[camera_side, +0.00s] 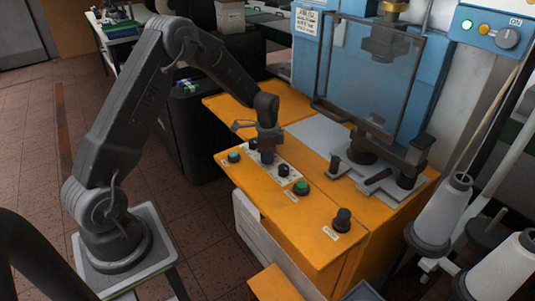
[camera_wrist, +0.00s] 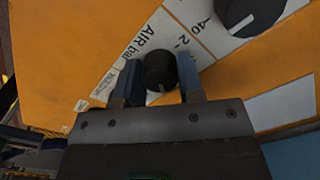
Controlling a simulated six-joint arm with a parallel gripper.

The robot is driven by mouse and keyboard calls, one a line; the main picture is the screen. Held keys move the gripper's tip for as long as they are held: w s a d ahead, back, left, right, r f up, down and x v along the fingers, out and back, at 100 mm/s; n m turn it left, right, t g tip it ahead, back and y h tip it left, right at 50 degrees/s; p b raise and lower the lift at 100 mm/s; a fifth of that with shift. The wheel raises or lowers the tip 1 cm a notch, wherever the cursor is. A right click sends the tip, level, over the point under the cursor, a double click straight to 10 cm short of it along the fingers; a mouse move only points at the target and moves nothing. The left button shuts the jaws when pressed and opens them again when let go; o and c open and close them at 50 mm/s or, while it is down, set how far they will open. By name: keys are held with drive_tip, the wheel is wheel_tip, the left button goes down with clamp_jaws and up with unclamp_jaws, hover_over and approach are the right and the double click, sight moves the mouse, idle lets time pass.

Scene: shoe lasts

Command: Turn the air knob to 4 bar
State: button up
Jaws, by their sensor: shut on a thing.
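The air knob (camera_wrist: 160,74) is small, round and black. It sits on a white scale plate (camera_wrist: 146,45) marked "AIR bar", with a "2" readable beside it. A pale pointer mark shows on the knob's lower edge, toward my gripper's palm; a 4 mark cannot be made out. My gripper (camera_side: 267,153) points down at the orange panel in the side view. In the wrist view its two fingers stand on either side of the knob, shut on it. In the side view the gripper mostly hides this knob.
A larger black knob (camera_wrist: 248,14) is close beside, near a "40" mark. On the orange machine top (camera_side: 310,222) are green buttons (camera_side: 301,188), another black knob (camera_side: 342,220) and a clamp fixture (camera_side: 362,150). Thread cones (camera_side: 442,215) stand at right.

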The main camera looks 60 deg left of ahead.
drive_tip(key=n, duration=0.4)
drive_tip(key=shift+n, duration=1.6)
drive_tip(key=o, duration=0.9)
wheel_tip(320, 180, up, 14)
drive_tip(key=shift+f, duration=0.1)
